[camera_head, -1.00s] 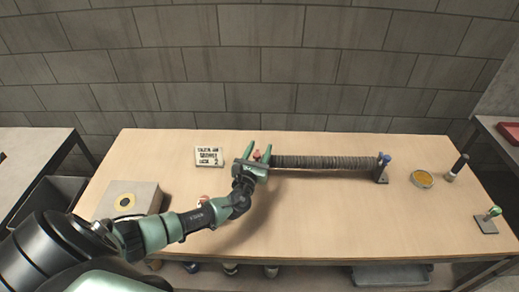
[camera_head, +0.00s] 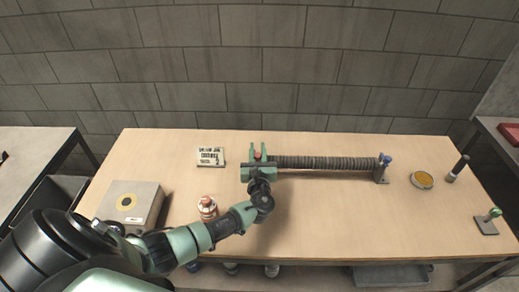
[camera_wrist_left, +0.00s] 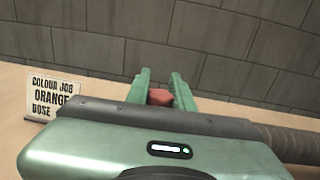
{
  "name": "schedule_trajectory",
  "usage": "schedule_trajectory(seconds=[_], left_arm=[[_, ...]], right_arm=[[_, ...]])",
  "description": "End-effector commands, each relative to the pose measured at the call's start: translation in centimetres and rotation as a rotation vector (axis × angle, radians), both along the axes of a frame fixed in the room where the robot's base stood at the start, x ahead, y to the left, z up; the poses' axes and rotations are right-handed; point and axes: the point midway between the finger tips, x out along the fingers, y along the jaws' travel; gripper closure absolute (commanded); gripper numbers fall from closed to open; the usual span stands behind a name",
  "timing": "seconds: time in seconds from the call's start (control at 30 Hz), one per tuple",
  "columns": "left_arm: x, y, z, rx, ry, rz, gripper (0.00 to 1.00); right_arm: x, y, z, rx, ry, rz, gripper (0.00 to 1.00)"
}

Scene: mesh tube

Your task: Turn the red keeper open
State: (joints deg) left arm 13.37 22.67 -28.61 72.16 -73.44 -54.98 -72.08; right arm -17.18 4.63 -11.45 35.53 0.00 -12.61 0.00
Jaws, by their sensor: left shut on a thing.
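The dark ribbed mesh tube (camera_head: 325,163) lies level above the table, running left to right. The red keeper (camera_head: 257,156) is at its left end, between the fingers of my left gripper (camera_head: 257,149). In the left wrist view the keeper (camera_wrist_left: 160,97) shows as a small red block between the two green fingers (camera_wrist_left: 160,86). The gripper is shut on it, with the fingers pointing away toward the wall. The keeper's lower part and its mount are hidden by the gripper. A blue keeper (camera_head: 385,159) sits on a dark stand (camera_head: 381,175) at the tube's right end. My right gripper is out of view.
A sign (camera_head: 210,157) reading "COLOUR JOB ORANGE DOSE" stands left of the gripper. A red-and-white jar (camera_head: 207,208) and a grey box (camera_head: 130,203) are near my arm. An orange dish (camera_head: 422,180), a dark cylinder (camera_head: 458,168) and a green-knobbed stand (camera_head: 488,222) are at right.

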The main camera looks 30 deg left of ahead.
Motion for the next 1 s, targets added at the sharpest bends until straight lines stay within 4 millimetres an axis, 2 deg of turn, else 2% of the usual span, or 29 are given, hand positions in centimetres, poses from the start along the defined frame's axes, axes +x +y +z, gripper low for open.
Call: schedule_trajectory(seconds=[0.6, 1.0], left_arm=[[-1.1, 0.9, -0.3, -0.002, -0.002, 0.542, 1.0], [-1.7, 1.2, -0.1, 0.0, -0.002, 0.708, 1.0]], right_arm=[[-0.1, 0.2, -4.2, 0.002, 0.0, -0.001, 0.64], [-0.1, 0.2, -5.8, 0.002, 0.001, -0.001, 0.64]])
